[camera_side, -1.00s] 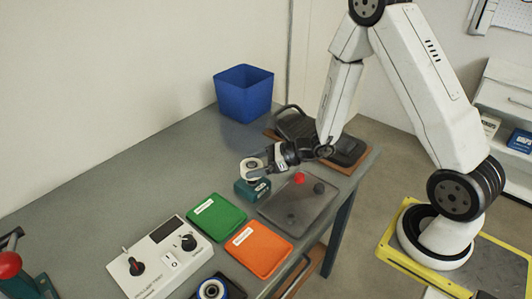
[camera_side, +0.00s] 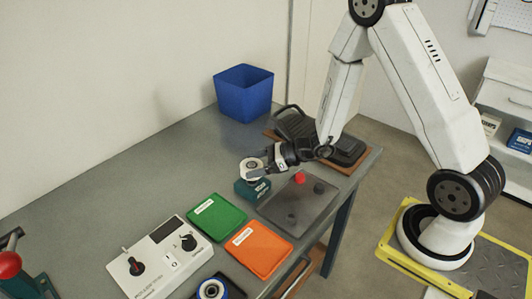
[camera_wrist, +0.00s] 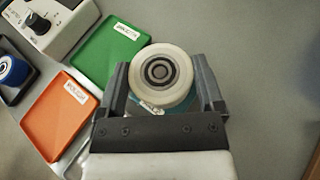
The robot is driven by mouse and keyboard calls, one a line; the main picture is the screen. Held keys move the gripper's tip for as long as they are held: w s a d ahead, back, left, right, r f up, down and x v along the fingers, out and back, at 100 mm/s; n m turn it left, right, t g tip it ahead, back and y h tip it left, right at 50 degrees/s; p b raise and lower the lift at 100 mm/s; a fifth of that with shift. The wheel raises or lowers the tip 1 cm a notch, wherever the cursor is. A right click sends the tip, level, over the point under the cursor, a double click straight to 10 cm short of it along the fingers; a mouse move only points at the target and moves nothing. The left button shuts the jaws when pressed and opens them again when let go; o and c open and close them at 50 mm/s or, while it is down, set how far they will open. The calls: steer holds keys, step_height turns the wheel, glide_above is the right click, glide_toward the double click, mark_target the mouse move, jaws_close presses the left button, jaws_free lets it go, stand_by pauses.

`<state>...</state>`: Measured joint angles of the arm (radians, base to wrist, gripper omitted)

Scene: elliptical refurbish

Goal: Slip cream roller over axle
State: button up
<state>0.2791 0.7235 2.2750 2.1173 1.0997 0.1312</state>
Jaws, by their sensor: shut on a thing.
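The cream roller (camera_wrist: 172,62) sits between the two fingers of my gripper (camera_wrist: 160,85) in the wrist view, its round face and dark hub toward the camera. My gripper also shows in the side view (camera_side: 266,165), shut on the cream roller (camera_side: 252,165). The roller is over a teal block (camera_side: 252,188) on the table. The roller hides most of the block's top, and I cannot tell whether an axle is inside the roller's hub.
A green tray (camera_side: 216,217) and an orange tray (camera_side: 258,249) lie beside the block. A grey mat (camera_side: 300,205) with a red knob lies to the right. A control box (camera_side: 160,258), a blue roller (camera_side: 211,289) and a blue bin (camera_side: 243,92) are also on the table.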

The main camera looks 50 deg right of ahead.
steer(key=shift+f, duration=0.55)
stand_by(0.6)
steer(key=o, duration=1.1)
steer(key=shift+v, duration=5.5)
steer(key=shift+s+f, duration=0.1)
